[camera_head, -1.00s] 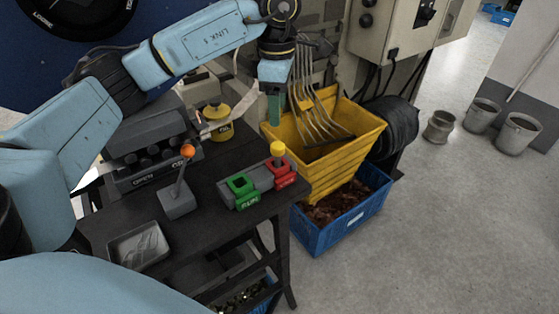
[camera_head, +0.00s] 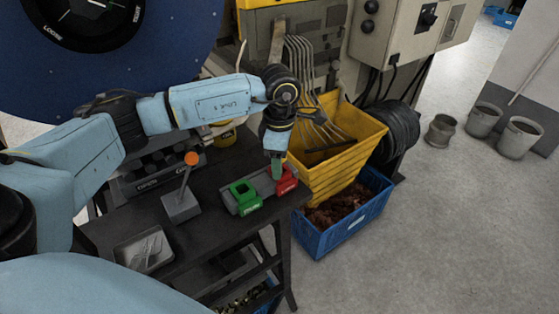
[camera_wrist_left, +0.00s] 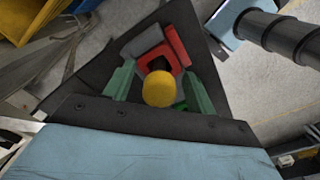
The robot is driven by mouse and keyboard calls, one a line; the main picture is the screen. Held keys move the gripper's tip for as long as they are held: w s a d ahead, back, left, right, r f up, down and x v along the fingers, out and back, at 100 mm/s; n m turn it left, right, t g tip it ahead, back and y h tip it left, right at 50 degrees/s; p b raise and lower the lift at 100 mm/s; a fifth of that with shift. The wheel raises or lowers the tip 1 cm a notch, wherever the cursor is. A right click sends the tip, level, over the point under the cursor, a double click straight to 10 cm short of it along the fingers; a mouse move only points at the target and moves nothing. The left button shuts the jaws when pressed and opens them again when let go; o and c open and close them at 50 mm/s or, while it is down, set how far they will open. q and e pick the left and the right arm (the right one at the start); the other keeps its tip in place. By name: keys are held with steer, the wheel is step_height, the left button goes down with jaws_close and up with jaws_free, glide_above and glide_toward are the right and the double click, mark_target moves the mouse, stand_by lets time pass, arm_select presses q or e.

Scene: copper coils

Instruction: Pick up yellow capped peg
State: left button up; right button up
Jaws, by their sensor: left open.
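The yellow capped peg shows in the left wrist view as a round yellow cap (camera_wrist_left: 159,89) over the red holder (camera_wrist_left: 176,48). My left gripper (camera_wrist_left: 158,85) is open, with one green finger on each side of the cap. In the head view my left gripper (camera_head: 277,168) is down at the red holder (camera_head: 286,181), and it hides the yellow cap there. I cannot tell whether the fingers touch the peg. The green holder (camera_head: 245,196) stands beside the red one on the same grey base. My right gripper is not in view.
The dark table (camera_head: 212,208) bears a lever with an orange knob (camera_head: 191,158) and a metal tray (camera_head: 144,250). A yellow hopper (camera_head: 345,165) and a blue crate (camera_head: 345,229) stand just right of the holders. Open floor lies further right.

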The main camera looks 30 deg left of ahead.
arm_select(q)
steer(key=shift+f, duration=0.15)
steer(key=shift+c, duration=0.2)
steer(key=c, duration=1.1)
steer(key=shift+o, duration=0.2)
step_height(320, 180, up, 10)
steer(key=shift+r+b, duration=0.1)
steer(key=shift+b, duration=0.55)
